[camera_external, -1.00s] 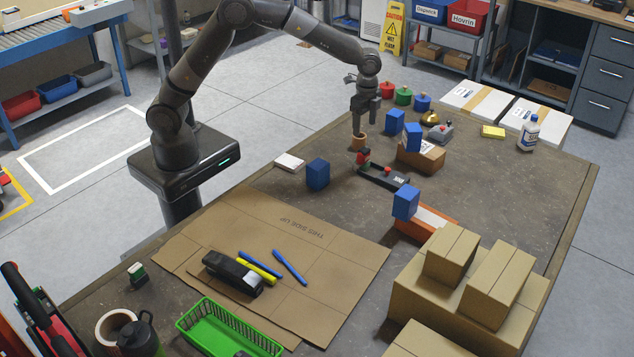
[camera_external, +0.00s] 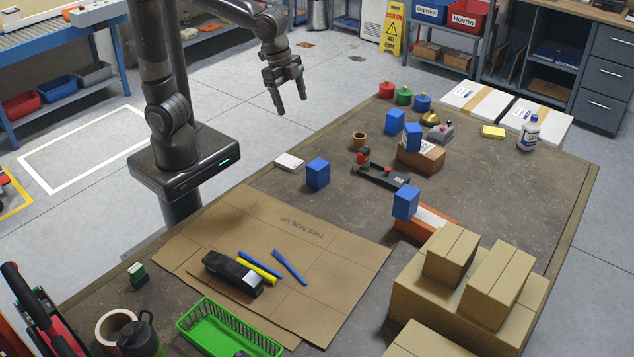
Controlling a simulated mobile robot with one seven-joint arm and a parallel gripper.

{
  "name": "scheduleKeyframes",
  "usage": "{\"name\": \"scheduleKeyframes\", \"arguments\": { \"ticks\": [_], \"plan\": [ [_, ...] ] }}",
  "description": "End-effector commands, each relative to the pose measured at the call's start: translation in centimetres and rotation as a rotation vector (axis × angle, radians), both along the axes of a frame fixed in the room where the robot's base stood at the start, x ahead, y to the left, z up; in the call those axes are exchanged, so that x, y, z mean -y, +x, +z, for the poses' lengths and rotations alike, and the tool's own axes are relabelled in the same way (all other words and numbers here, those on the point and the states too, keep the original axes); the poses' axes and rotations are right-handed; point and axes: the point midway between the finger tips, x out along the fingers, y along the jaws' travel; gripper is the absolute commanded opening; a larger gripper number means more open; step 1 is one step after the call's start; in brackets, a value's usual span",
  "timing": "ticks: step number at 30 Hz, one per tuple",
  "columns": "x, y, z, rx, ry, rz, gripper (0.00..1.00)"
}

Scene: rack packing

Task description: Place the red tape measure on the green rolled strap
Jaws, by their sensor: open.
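A small red item (camera_external: 363,154) sits near the table's middle, against the left end of a black tool. It may be the red tape measure. A dark, possibly greenish part shows close to it; too small to tell whether this is the green rolled strap or whether one rests on the other. My gripper (camera_external: 291,105) is open and empty, fingers pointing down, in the air beyond the table's far left edge. It is well left of and above the red item and touches nothing.
A tan ring (camera_external: 359,139) stands just behind the red item. Blue blocks (camera_external: 317,174) and a brown box (camera_external: 420,158) stand nearby. Red (camera_external: 386,90), green (camera_external: 403,96) and blue (camera_external: 422,103) round items line the far edge. Cartons (camera_external: 465,280) fill the front right.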

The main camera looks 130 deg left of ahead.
Motion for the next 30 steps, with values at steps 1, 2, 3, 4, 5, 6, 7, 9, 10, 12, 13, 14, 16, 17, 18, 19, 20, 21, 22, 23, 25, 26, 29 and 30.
{"name": "scheduleKeyframes", "arguments": {
  "ticks": [1, 2, 3, 4, 5, 6, 7, 9, 10, 12, 13, 14, 16, 17, 18, 19, 20, 21, 22, 23, 25, 26, 29, 30],
  "plan": [
    [1.8, -1.4, 0.7, 0.024, 0.002, -0.008, 0.73],
    [2.7, -2.1, 1.0, 0.036, 0.001, -0.008, 0.73],
    [3.8, -3.2, 1.2, 0.052, -0.001, -0.009, 0.73],
    [4.7, -4.0, 1.4, 0.064, -0.004, -0.009, 0.73],
    [5.5, -4.8, 1.6, 0.076, -0.005, -0.011, 0.73],
    [6.5, -5.9, 1.7, 0.092, -0.008, -0.012, 0.73],
    [7.2, -6.8, 1.7, 0.105, -0.012, -0.012, 0.73],
    [8.8, -8.8, 1.7, 0.134, -0.02, -0.014, 0.73],
    [9.5, -9.6, 1.6, 0.145, -0.023, -0.016, 0.73],
    [10.8, -11.5, 1.4, 0.172, -0.035, -0.018, 0.73],
    [11.3, -12.3, 1.2, 0.183, -0.039, -0.017, 0.73],
    [11.8, -13.0, 1.0, 0.193, -0.044, -0.018, 0.73],
    [12.6, -14.5, 0.6, 0.214, -0.055, -0.021, 0.73],
    [12.9, -15.0, 0.4, 0.222, -0.059, -0.02, 0.73],
    [13.2, -15.7, 0.2, 0.231, -0.064, -0.021, 0.73],
    [13.4, -16.0, 0.0, 0.236, -0.067, -0.021, 0.73],
    [13.6, -16.4, -0.1, 0.24, -0.071, -0.021, 0.73],
    [13.8, -16.7, -0.3, 0.245, -0.074, -0.021, 0.73],
    [13.9, -16.9, -0.4, 0.248, -0.076, -0.021, 0.73],
    [13.9, -17.1, -0.4, 0.25, -0.077, -0.021, 0.73],
    [14.0, -17.2, -0.6, 0.251, -0.079, -0.021, 0.73],
    [14.0, -17.3, -0.6, 0.251, -0.079, -0.02, 0.73],
    [14.0, -17.3, -0.6, 0.251, -0.079, -0.02, 0.73],
    [14.0, -17.2, -0.6, 0.251, -0.079, -0.02, 0.73]
  ]
}}
